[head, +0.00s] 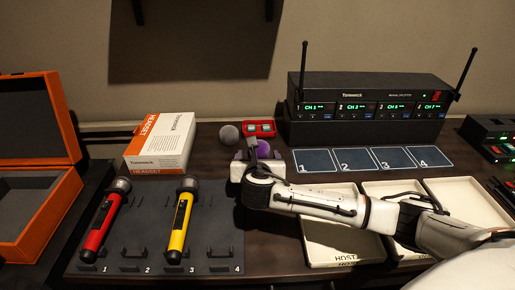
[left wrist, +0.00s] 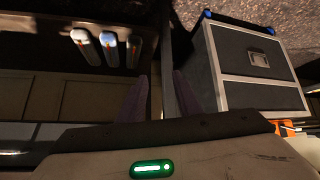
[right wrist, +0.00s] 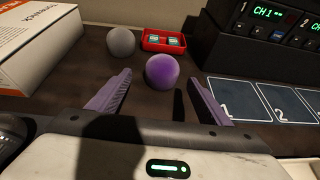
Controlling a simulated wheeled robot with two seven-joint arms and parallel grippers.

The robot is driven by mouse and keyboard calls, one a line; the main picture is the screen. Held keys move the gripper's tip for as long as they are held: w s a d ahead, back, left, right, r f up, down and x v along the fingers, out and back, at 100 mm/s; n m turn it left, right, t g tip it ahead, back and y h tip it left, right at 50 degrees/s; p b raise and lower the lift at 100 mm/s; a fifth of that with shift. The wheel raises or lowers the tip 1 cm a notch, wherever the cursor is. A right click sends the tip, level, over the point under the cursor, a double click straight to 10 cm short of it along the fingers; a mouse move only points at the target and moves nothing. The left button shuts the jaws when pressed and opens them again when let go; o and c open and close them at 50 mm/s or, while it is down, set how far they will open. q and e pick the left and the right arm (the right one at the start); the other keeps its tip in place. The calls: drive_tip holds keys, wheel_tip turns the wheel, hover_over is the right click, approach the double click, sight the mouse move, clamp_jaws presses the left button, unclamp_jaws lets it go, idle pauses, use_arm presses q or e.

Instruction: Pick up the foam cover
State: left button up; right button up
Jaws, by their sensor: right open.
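A purple foam ball (right wrist: 162,71) sits on the desk; it shows in the head view (head: 263,149) just past my right gripper. A grey foam ball (right wrist: 120,41) stands to its left, also in the head view (head: 229,134). My right gripper (right wrist: 159,84) is open, with its purple fingers on either side of the purple ball's near side; no contact is visible. In the head view the right wrist hides part of the gripper. My left gripper (left wrist: 163,76) is away from the desk, empty, with a gap between its fingers.
A red box (head: 259,128) lies behind the balls. A white headset box (head: 161,142) stands left, the receiver rack (head: 365,110) right. Numbered cards (head: 315,160) and white trays (head: 345,258) lie right. A black holder (head: 214,228) carries red and yellow microphones.

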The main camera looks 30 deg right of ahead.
sight(260, 152)
drive_tip(key=x, duration=0.5)
drive_tip(key=shift+w+d+f+b, duration=0.15)
drive_tip(key=shift+d+f+b, duration=0.1)
drive_tip(key=shift+d+b, duration=0.1)
drive_tip(key=c, duration=1.1)
